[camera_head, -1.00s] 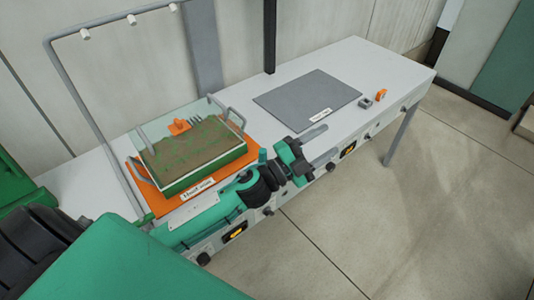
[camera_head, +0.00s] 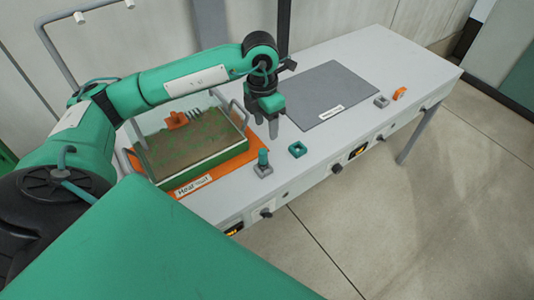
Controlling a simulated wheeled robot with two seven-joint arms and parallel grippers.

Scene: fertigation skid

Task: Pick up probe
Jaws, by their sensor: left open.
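An orange piece with thin grey prongs, which looks like the probe (camera_head: 178,120), lies on the brown soil of the tray (camera_head: 212,156). The tray stands on the orange heat mat (camera_head: 204,179). My left gripper (camera_head: 266,127) points down over the table, to the right of the tray and apart from the probe. Its two grey fingers are spread and nothing shows between them. My right gripper is not in view.
A grey block with a green peg (camera_head: 263,163) and a green square ring (camera_head: 298,149) are near the front edge. A grey mat (camera_head: 330,95), a small grey block (camera_head: 381,101) and an orange ring (camera_head: 399,94) are farther right. Metal handles rise beside the tray.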

